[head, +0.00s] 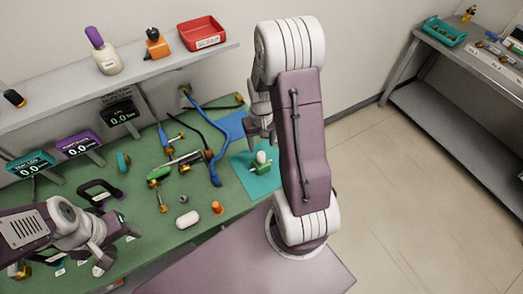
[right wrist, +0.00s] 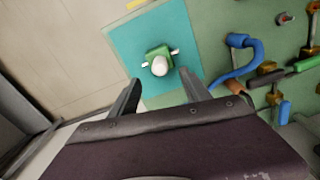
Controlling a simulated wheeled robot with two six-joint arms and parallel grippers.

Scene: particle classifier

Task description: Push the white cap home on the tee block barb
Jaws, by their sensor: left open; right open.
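The white cap (head: 261,157) sits over the top of the green tee block (head: 262,169) on a teal mat (head: 245,182). In the right wrist view the white cap (right wrist: 159,66) covers part of the green tee block (right wrist: 152,53), and white stubs stick out at both sides. The barb is hidden under the cap, so how deep it sits I cannot tell. My right gripper (right wrist: 160,93) is open and empty, with its fingers short of the block and apart from it. My left gripper (head: 118,248) is open and empty at the lower left, far from the block.
Left of the mat lie a blue hose (head: 215,165), brass fittings and several loose parts. A white capsule-shaped part (head: 187,219) and an orange part (head: 217,207) lie near the front edge. A shelf (head: 120,85) with a red bin (head: 202,33) runs above the table's back.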

